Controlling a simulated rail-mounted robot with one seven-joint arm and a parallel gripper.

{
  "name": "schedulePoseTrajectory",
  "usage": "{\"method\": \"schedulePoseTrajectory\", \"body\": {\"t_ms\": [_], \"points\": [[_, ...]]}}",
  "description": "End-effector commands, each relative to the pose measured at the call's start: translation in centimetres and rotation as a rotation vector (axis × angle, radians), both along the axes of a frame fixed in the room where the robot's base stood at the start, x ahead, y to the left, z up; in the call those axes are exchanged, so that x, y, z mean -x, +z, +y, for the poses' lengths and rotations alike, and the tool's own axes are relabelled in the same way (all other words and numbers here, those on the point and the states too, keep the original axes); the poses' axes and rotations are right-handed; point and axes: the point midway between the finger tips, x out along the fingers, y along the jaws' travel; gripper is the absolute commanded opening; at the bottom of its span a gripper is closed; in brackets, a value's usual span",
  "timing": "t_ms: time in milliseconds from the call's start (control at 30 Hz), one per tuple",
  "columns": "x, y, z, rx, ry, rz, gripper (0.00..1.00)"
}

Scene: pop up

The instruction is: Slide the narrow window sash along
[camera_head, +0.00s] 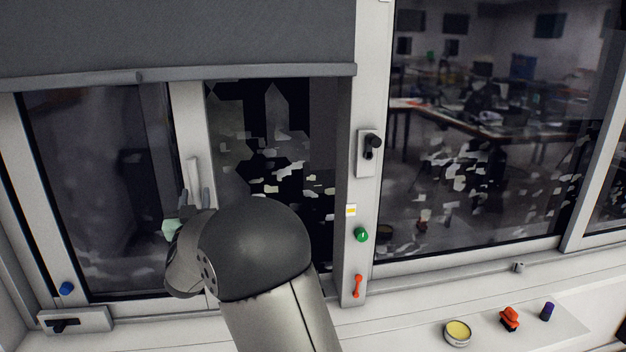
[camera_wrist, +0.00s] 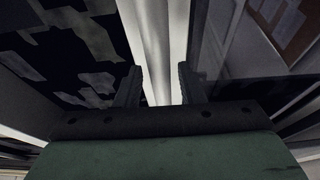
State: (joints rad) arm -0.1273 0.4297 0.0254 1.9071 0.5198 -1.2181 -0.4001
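The narrow window sash (camera_head: 188,120) is at the left in the head view, its pale stile upright beside a dark pane. A slim white pull handle (camera_head: 193,172) stands on this stile. My gripper (camera_head: 195,200) is at the handle's lower part, mostly hidden behind my own wrist. In the wrist view my gripper (camera_wrist: 160,88) has its two dark fingers spread, one on each side of the white upright stile and handle (camera_wrist: 158,40). I see no clear contact between fingers and handle.
A dark gap (camera_head: 270,150) lies between the sash stile and the fixed post (camera_head: 350,180). A grey blind (camera_head: 180,40) hangs above. A black window handle (camera_head: 369,146) is on the post. A round tin (camera_head: 457,333) and an orange object (camera_head: 509,318) sit on the sill.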

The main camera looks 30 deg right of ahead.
Motion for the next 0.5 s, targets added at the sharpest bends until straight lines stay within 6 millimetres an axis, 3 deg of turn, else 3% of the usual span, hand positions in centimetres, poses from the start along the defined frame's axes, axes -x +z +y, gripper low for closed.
{"method": "schedulePoseTrajectory", "body": {"t_ms": [33,133,500], "points": [[-0.1,0.0,-0.1,0.001,0.0,0.001,0.27],[0.0,-0.1,0.0,0.001,0.0,0.001,0.01],[0.4,-0.3,-1.1,0.002,-0.003,0.001,0.01]]}}
